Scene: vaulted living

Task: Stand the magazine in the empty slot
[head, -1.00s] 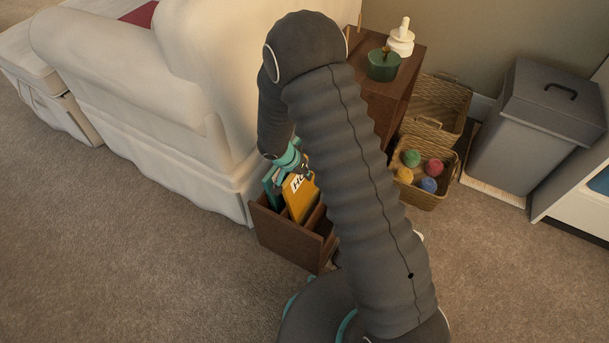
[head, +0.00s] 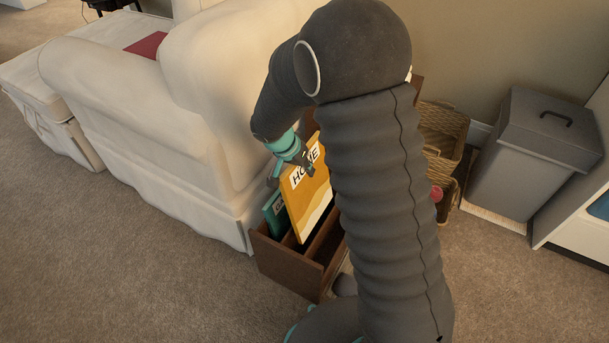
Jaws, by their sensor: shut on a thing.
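The magazine (head: 309,205), yellow-orange with HOME across its top, is upright and slightly tilted in the head view. My gripper (head: 305,165) is shut on its top edge. The wooden rack (head: 285,263) is below it, with dividers between its slots. The magazine's lower end is at the rack's opening, over or in the middle part; I cannot tell how far it is inside. A teal magazine (head: 274,216) stands in the left slot. A dark, empty-looking slot (head: 326,243) shows at the right, partly hidden by my arm.
A cream armchair (head: 190,120) stands close on the left of the rack. Wicker baskets (head: 440,135) and a grey lidded bin (head: 530,150) stand at the right. My arm hides most of the cabinet behind. Open carpet lies in front.

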